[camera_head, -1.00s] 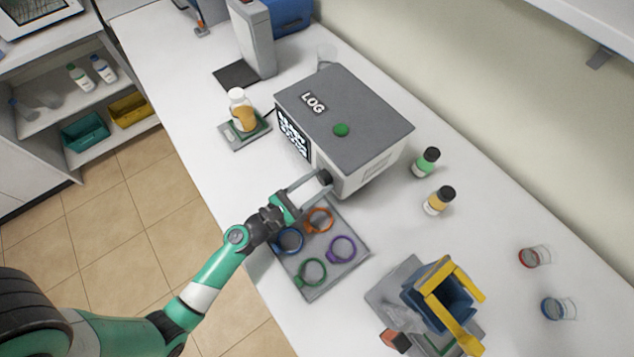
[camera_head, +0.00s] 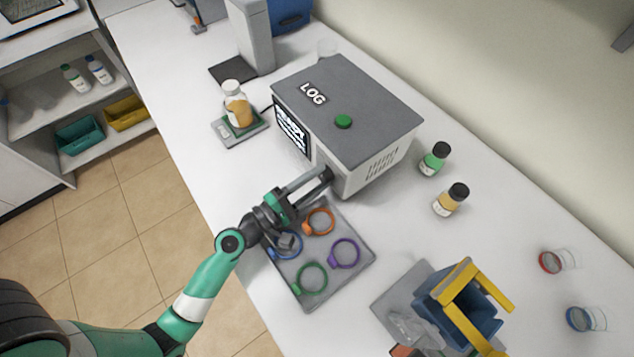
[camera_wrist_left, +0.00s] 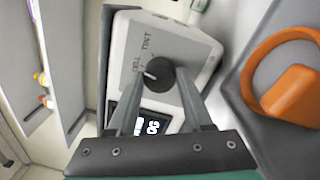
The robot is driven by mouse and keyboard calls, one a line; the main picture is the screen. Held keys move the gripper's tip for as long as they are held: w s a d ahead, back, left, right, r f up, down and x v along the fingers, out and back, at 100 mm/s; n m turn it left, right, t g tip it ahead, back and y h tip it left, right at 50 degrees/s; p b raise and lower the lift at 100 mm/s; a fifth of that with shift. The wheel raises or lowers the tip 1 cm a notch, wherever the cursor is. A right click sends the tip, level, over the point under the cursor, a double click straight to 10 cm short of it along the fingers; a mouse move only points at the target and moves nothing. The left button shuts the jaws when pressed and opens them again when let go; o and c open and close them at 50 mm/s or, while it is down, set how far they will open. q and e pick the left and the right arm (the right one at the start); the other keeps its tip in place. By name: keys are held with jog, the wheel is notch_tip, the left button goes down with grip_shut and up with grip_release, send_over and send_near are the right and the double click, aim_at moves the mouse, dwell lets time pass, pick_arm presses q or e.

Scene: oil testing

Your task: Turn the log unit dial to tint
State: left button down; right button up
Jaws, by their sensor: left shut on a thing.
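The log unit (camera_head: 345,105) is a grey-topped white box marked LOG, with a green button on top and a lit screen on its front. Its black dial (camera_wrist_left: 160,88) shows in the left wrist view on a grey panel lettered CELL and TINT. The dial's white mark (camera_wrist_left: 151,76) points toward the CELL side. My left gripper (camera_head: 322,178) reaches the front of the unit; in the left wrist view its fingers (camera_wrist_left: 172,98) are shut on the dial, one on each side. In the head view the fingers mostly hide the dial. My right gripper is not in view.
A grey tray with coloured rings (camera_head: 352,280) lies just below my left gripper. A bottle (camera_head: 237,105) stands on a small scale left of the unit. Two capped bottles (camera_head: 435,158) stand to its right. A blue and yellow holder (camera_head: 460,308) stands at lower right.

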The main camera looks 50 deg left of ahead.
pick_arm(q)
jog(key=m+b, duration=0.2)
jog(key=m, duration=0.2)
jog(key=shift+f+m+b, duration=0.15)
jog(key=shift+m+b, duration=0.25)
jog(key=shift+m+h+b, duration=0.3)
jog(key=shift+m+b, duration=0.6)
jog(key=shift+m, duration=0.7)
jog(key=shift+c, duration=1.6)
grip_release()
